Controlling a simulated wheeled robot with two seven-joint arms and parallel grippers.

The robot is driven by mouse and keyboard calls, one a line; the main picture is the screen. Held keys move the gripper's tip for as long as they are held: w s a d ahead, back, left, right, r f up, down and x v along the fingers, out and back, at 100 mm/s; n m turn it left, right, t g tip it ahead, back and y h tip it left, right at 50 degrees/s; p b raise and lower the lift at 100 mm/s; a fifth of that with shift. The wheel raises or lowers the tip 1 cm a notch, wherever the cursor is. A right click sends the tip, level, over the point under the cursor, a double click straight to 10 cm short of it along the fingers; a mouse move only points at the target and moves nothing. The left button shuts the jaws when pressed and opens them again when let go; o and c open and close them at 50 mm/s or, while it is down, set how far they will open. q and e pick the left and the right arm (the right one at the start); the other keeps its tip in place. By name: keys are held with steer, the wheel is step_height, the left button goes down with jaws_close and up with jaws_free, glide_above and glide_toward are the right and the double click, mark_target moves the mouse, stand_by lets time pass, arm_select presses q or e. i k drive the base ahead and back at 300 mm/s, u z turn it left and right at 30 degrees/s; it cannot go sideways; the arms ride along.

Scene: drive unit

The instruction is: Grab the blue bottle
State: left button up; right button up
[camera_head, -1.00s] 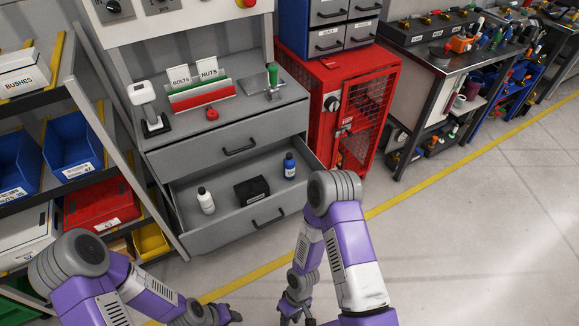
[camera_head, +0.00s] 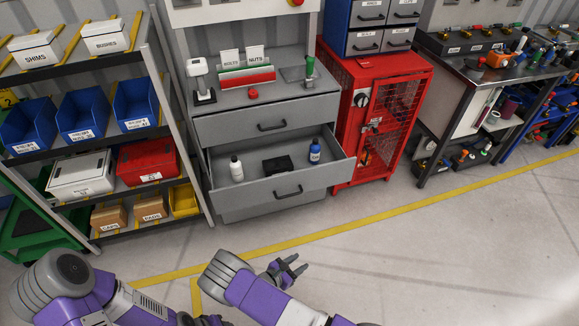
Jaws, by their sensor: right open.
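The blue bottle (camera_head: 315,151) stands upright in the right part of the open drawer (camera_head: 287,187) of the grey cabinet. It has a white label and a dark cap. A white bottle (camera_head: 236,169) and a black box (camera_head: 278,165) are to its left in the same drawer. My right gripper (camera_head: 297,266) is open and empty, over the floor in front of the cabinet, well apart from the blue bottle. My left gripper (camera_head: 203,320) is partly cut off at the bottom edge, and its jaws cannot be made out.
A shelf rack (camera_head: 160,95) with bins and boxes stands left of the cabinet. A red mesh locker (camera_head: 383,115) is close on its right, and a workbench (camera_head: 465,110) is farther right. The floor in front is clear, with a yellow line (camera_head: 370,222).

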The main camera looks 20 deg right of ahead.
mark_target(314, 152)
steer(key=u, duration=0.3)
steer(key=k, duration=0.55)
steer(key=z, duration=0.8)
steer(key=i, duration=0.8)
steer(key=z, duration=0.35)
